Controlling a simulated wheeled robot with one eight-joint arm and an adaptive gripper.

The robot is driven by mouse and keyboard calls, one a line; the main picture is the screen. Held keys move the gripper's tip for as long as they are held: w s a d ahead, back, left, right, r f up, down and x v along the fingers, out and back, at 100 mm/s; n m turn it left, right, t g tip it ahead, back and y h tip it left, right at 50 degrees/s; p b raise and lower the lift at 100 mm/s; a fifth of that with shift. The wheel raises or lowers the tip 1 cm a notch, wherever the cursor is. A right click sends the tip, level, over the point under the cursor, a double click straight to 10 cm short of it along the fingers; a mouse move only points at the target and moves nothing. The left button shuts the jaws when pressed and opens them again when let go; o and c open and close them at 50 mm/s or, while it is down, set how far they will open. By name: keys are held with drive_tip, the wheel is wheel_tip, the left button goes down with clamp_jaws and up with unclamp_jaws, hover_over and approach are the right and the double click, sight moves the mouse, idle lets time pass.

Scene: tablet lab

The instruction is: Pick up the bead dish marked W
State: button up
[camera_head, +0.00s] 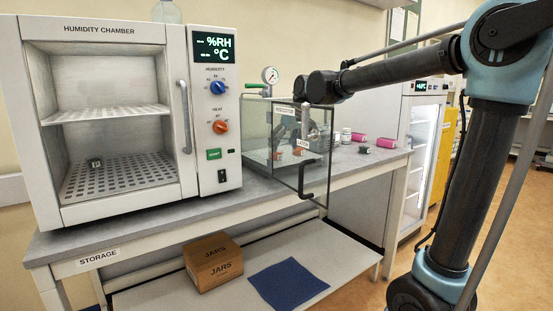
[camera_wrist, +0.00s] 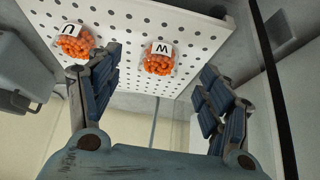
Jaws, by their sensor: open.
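The bead dish marked W (camera_wrist: 158,64) is a small clear dish of orange beads with a white letter label. It sits on a white perforated shelf (camera_wrist: 190,22) in the wrist view. My gripper (camera_wrist: 161,62) is open and empty, its two blue-padded fingers on either side of the dish in the picture, with no contact visible. A similar orange bead dish marked U (camera_wrist: 72,46) sits to the left, near the left finger. In the head view, small orange dishes (camera_head: 298,151) show in the glass cabinet (camera_head: 257,122); their letters are unreadable.
The cabinet's glass door (camera_head: 315,180) stands open at the front, close to my arm. The humidity chamber (camera_head: 110,120) is to the left. Pink bottles (camera_head: 386,143) and small jars lie to the right on the bench (camera_head: 200,207).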

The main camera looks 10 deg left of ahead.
drive_tip(key=shift+w+a, duration=0.65)
drive_tip(key=shift+a, duration=0.1)
drive_tip(key=shift+x, duration=2.5)
drive_tip(key=c, duration=1.1)
